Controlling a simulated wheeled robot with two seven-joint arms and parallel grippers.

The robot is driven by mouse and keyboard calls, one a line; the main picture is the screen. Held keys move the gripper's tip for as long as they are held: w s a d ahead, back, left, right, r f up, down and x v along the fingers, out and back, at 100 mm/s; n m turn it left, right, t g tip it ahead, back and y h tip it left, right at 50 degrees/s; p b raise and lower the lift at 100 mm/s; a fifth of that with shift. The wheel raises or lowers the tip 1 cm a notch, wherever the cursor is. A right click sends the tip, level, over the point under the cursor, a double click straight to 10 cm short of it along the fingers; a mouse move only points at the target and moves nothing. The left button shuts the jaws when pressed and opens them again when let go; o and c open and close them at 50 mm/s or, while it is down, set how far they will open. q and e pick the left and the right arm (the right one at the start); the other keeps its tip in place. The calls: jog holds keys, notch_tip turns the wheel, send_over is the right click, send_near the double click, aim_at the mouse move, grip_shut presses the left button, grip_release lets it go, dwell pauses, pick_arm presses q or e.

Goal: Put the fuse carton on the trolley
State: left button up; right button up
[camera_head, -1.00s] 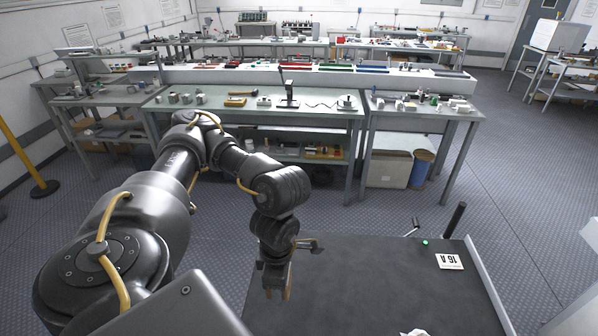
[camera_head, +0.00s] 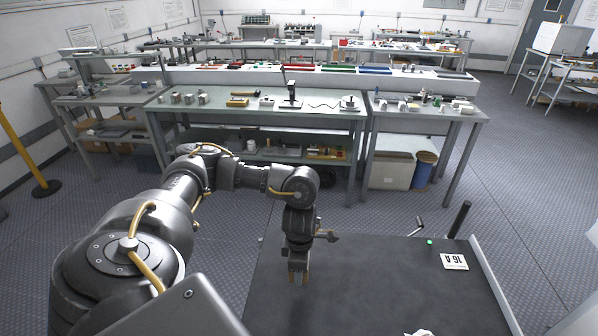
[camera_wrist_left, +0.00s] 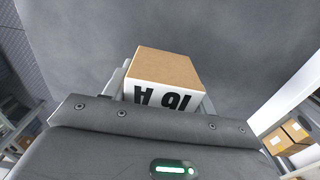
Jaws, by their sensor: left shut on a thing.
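The fuse carton (camera_wrist_left: 168,68) is a small brown box with a white label reading "16 A", upside down in the left wrist view. My left gripper (camera_head: 298,280) is shut on it, pointing down over the dark trolley top (camera_head: 370,285). In the head view only slivers of brown show at the fingertips. The wrist view shows the dark surface (camera_wrist_left: 230,50) behind the carton; I cannot tell whether the carton touches it. A white "16 A" card (camera_head: 454,261) lies at the trolley's right side. My right gripper is not in view.
A small green light (camera_head: 430,242) and a dark upright post (camera_head: 460,219) are at the trolley's far edge. A pale rail (camera_head: 490,285) runs along its right side. A white object (camera_head: 418,333) is cut off at the bottom. Workbenches (camera_head: 260,115) stand beyond.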

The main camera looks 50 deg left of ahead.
pick_arm(q)
jog(key=shift+f, duration=1.3)
jog(key=shift+f, duration=0.1)
jog(key=o, duration=1.1)
